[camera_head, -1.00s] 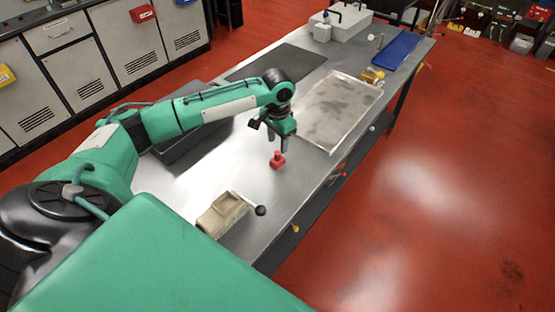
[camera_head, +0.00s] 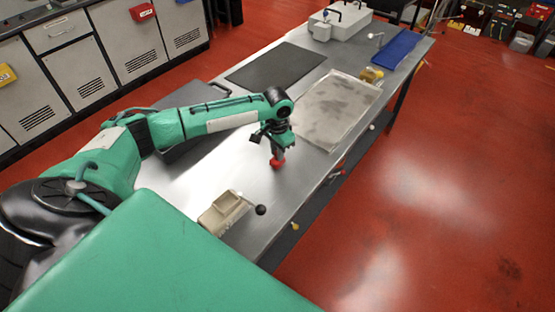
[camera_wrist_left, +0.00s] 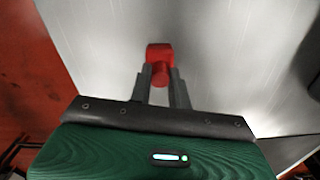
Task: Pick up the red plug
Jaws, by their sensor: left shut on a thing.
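The red plug (camera_head: 277,163) is on the metal table (camera_head: 240,158), near its right edge. My left gripper (camera_head: 276,153) is over it, with the fingers pointing down. In the left wrist view the red plug (camera_wrist_left: 160,58) sits between the two grey fingertips (camera_wrist_left: 160,74), and the fingers are shut on it. I cannot tell whether the plug still touches the table. My right gripper is not in view.
A beige block with a black-knobbed lever (camera_head: 224,212) stands nearer me on the table. A metal tray (camera_head: 318,139) and a black mat (camera_head: 276,66) lie beyond the gripper. A blue tray (camera_head: 399,48) and a white box (camera_head: 343,20) are at the far end.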

